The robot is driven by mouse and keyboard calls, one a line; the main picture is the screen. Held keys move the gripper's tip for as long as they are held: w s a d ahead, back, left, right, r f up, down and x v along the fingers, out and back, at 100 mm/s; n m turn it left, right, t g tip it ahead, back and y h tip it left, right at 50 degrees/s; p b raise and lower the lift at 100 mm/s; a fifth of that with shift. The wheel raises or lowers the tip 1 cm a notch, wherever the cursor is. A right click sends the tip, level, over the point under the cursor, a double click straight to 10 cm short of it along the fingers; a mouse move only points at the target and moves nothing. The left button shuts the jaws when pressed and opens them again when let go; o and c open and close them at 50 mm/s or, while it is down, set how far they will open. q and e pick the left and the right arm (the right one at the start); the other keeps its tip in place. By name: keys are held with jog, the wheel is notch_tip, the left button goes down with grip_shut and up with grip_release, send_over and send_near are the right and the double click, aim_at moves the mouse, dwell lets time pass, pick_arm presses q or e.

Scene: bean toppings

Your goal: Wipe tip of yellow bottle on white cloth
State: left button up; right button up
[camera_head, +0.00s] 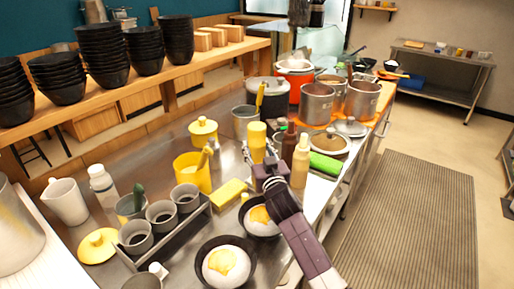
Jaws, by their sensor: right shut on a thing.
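The yellow bottle (257,142) stands up out of my right gripper (266,172), which is shut on it above the steel counter. A small yellow piece shows just below the gripper, near the far bowl; I cannot tell if it is the bottle's tip. Two dark bowls with white and yellow contents, a far one (277,229) and a near one (250,262), lie below and beside my right arm. I cannot make out a white cloth.
A yellow block (230,193) and a yellow tub (191,174) stand left of my gripper. A rack of grey cups (163,216) is further left. Pots (317,103) stand behind.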

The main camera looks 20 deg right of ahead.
jog(key=shift+f+b, duration=0.4)
jog(key=shift+f, duration=0.1)
dwell(0.4)
dwell(0.7)
jog(key=shift+w+d+f, duration=0.1)
jog(key=shift+w+d, duration=0.35)
jog(key=shift+d, duration=0.3)
jog(key=shift+w+d+r, duration=0.1)
jog(key=shift+w+d, duration=0.3)
jog(key=shift+d, duration=0.35)
jog(key=shift+w+d+f, duration=0.1)
jog(key=shift+w+d, duration=0.35)
jog(key=shift+d, duration=0.3)
notch_tip(320, 180, up, 6)
jog(key=p, duration=0.6)
jog(key=shift+r, duration=0.2)
